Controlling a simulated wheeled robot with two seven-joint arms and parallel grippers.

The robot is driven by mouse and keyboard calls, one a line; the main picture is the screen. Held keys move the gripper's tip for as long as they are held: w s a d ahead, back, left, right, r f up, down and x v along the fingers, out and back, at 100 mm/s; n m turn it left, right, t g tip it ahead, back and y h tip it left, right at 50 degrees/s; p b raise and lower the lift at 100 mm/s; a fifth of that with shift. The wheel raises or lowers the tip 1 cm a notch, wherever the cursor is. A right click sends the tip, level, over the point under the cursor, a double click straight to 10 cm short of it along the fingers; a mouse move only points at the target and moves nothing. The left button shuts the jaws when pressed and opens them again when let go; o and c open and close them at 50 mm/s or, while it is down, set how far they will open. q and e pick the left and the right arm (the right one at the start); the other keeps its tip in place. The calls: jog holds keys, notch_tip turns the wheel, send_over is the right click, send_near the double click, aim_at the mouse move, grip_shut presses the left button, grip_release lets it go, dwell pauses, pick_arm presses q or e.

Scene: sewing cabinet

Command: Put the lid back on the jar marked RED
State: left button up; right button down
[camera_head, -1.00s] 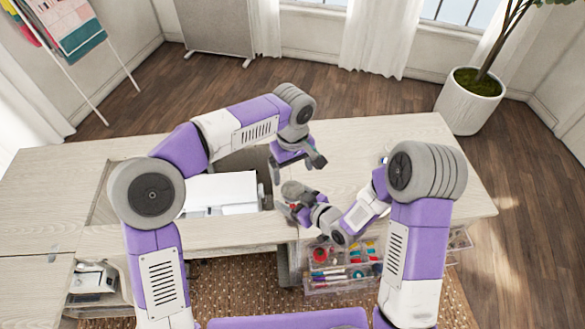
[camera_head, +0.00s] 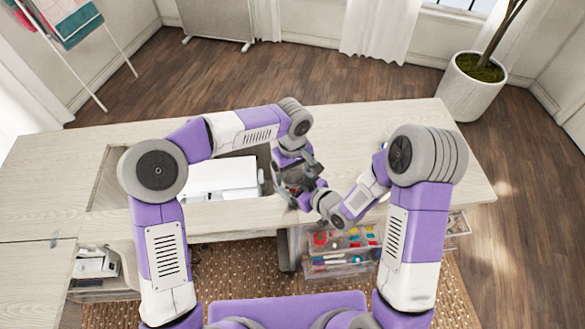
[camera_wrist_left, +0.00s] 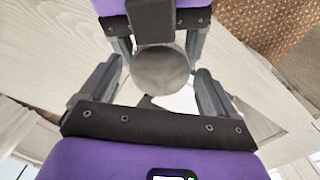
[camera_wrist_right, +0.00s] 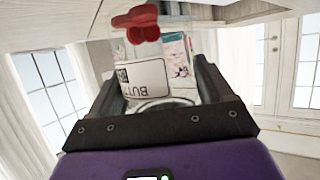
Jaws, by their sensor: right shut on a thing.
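In the right wrist view, a see-through jar (camera_wrist_right: 148,82) with a white label sits between the fingers of my right gripper (camera_wrist_right: 165,72). The label's letters show upside down and start with BUTT; I cannot read RED. Red lumps show at the jar's far end. In the left wrist view, a round grey disc (camera_wrist_left: 160,72) lies between the fingers of my left gripper (camera_wrist_left: 158,80), with a gap on each side; I cannot tell whether it is the lid or the jar's end.
A white sewing machine (camera_head: 222,177) lies in the opening of the wooden cabinet top (camera_head: 400,130). A clear organiser (camera_head: 340,250) with coloured supplies is below the front edge.

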pick_arm(q)
jog(key=c, duration=1.1)
jog(key=shift+m, duration=1.6)
jog(key=o, duration=1.2)
jog(key=shift+c, duration=0.2)
jog(key=shift+r, duration=2.3)
jog(key=shift+o, duration=0.7)
jog(key=shift+r, duration=0.1)
notch_tip(320, 180, up, 12)
